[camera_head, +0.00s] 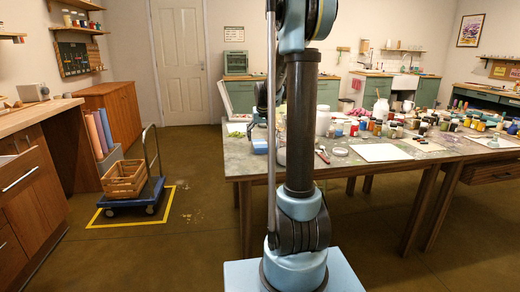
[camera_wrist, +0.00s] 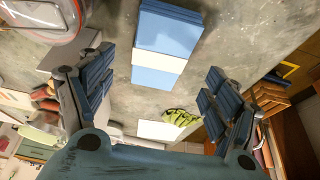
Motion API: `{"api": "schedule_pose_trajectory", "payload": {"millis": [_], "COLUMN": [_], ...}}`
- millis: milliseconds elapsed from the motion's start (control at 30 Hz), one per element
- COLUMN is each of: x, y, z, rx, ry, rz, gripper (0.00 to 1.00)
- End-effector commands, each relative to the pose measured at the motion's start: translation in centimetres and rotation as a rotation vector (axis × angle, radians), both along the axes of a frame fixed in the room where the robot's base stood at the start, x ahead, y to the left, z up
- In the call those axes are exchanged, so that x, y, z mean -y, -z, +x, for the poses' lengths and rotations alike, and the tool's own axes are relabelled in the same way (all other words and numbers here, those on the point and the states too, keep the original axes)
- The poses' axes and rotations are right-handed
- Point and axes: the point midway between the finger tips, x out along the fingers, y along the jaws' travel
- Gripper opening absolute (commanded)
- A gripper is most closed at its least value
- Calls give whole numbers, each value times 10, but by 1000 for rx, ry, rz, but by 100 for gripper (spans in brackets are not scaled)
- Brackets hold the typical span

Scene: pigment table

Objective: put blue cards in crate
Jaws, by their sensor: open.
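A stack of blue cards (camera_wrist: 160,30) with a white band across it lies on the grey tabletop in the wrist view. My gripper (camera_wrist: 160,65) is open and empty, its dark ribbed fingers spread to the left and right of the stack, with visible gaps. I cannot tell its height above the cards.
The blue trolley (camera_head: 133,200) stands inside a yellow floor outline. The worktable (camera_head: 350,165) holds several jars, bottles and papers at the right. In the wrist view, a clear container (camera_wrist: 40,20) is at upper left and a yellow-green object (camera_wrist: 180,117) lies beyond the cards.

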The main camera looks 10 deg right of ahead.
Motion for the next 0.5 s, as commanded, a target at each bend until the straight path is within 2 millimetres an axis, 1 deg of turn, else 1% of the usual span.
{"api": "schedule_pose_trajectory", "payload": {"millis": [167, 500], "x": [0, 1], "y": [7, 42], "z": [3, 18], "rx": [0, 0], "ry": [0, 0], "rz": [0, 0], "gripper": [82, 82]}}
